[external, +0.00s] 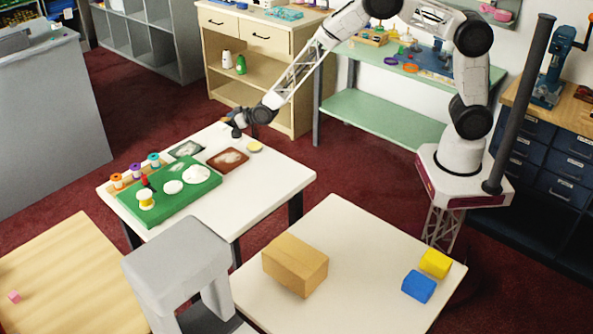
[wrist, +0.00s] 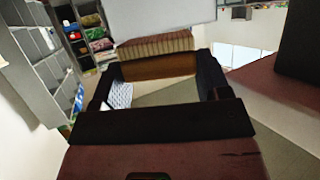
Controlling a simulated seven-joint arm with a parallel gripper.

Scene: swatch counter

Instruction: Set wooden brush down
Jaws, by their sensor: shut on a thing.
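My gripper (external: 236,131) is over the back edge of the white swatch table (external: 262,186) in the external view. In the wrist view the wooden brush (wrist: 158,67) sits between the two dark fingers, its brown block in front and its pale ridged bristles beyond. My gripper is shut on the brush. In the external view the brush is too small and dark to make out against my gripper, and I cannot tell how far it is above the tabletop.
The table's right front part is bare.

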